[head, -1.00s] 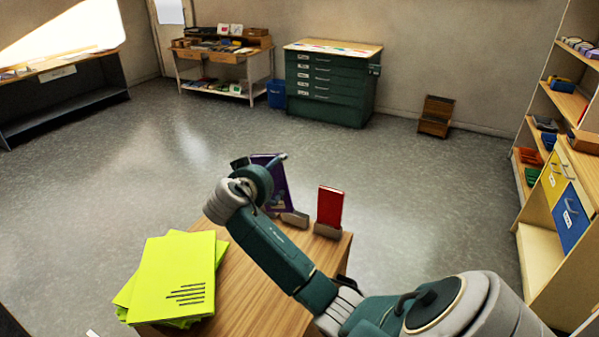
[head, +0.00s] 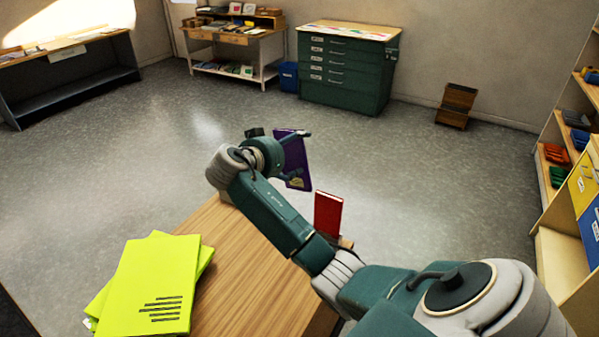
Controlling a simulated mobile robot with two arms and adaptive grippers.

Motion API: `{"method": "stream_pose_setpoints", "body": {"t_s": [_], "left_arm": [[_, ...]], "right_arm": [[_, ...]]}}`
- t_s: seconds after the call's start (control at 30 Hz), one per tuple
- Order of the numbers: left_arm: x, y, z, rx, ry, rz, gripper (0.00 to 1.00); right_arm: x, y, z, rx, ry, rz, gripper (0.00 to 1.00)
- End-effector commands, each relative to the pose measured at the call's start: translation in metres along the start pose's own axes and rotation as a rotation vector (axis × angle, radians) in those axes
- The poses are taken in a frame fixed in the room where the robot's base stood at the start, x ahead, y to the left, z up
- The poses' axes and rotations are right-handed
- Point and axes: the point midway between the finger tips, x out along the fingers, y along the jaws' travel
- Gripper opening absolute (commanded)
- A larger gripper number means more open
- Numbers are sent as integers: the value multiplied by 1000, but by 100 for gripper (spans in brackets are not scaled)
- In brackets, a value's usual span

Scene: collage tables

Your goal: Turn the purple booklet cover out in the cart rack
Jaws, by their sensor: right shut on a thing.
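The purple booklet (head: 294,157) is upright but tilted, held up beyond my right wrist at the far end of the wooden top. My right gripper (head: 290,154) is shut on it; the wrist hides the booklet's left part, and the fingers show only in part. A light patch shows near the booklet's lower edge. A red booklet (head: 328,214) stands upright in a holder at the far right edge of the wooden top (head: 235,262). The purple booklet's own holder is hidden behind my arm. My left gripper is out of view.
Yellow-green folders (head: 150,285) lie stacked on the left of the wooden top. Open floor lies beyond. A green drawer cabinet (head: 345,75), a blue bin (head: 288,76) and a wooden step stool (head: 456,105) stand by the back wall. Shelves (head: 562,250) are at right.

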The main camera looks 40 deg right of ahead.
Motion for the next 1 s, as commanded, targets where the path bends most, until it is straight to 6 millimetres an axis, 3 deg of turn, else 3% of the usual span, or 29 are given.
{"method": "stream_pose_setpoints", "body": {"t_s": [0.1,0.43,1.0], "left_arm": [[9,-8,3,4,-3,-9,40],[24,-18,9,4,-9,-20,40],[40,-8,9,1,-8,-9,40]], "right_arm": [[9,0,23,-3,0,0,43],[30,2,71,-3,1,1,43],[42,3,102,-1,1,0,43]]}}
